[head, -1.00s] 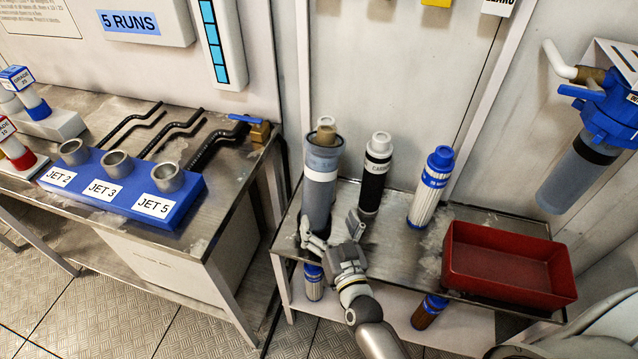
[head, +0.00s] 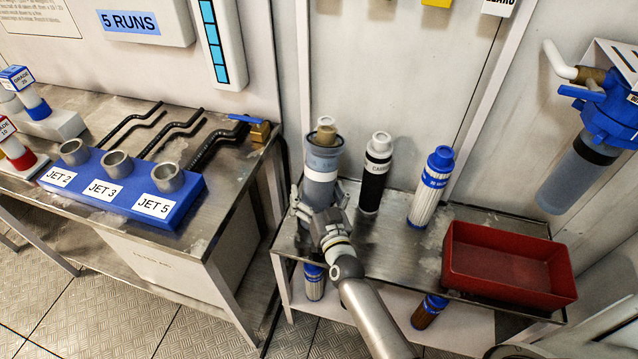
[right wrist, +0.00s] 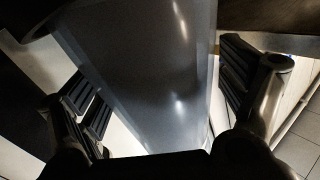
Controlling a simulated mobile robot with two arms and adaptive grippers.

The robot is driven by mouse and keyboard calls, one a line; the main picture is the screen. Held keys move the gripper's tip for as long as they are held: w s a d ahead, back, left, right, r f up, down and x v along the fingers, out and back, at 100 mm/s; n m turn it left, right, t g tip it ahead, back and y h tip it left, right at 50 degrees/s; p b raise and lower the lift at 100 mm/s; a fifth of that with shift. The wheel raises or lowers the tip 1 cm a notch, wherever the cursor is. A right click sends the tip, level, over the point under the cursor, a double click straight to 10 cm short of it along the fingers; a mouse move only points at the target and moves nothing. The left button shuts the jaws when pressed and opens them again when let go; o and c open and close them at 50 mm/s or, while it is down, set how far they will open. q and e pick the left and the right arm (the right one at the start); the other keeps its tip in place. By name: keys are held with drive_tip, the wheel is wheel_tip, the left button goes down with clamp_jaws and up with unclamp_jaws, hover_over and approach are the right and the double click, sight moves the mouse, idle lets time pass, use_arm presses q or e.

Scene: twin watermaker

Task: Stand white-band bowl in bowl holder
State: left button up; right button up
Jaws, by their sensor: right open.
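The white-band bowl (head: 322,165) is a tall translucent grey cylinder with a white band near its top. It stands upright on the metal table, and a tan cartridge top (head: 326,128) shows at its mouth. My right gripper (head: 320,197) is open around the bowl's lower part. In the right wrist view, the bowl (right wrist: 150,65) fills the space between the two open fingers (right wrist: 165,92), with gaps visible on both sides. The bowl's base is hidden by the gripper. I cannot make out the bowl holder. My left gripper is not in view.
A black-banded cartridge (head: 375,175) and a blue-capped white cartridge (head: 431,188) stand right of the bowl. A red tray (head: 510,291) sits at the table's right. A black-banded housing (head: 582,165) hangs on the wall. The blue jet block (head: 125,189) is on the left bench.

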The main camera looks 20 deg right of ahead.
drive_tip(key=c, duration=1.3)
drive_tip(key=shift+r, duration=0.15)
drive_tip(key=shift+c, duration=0.9)
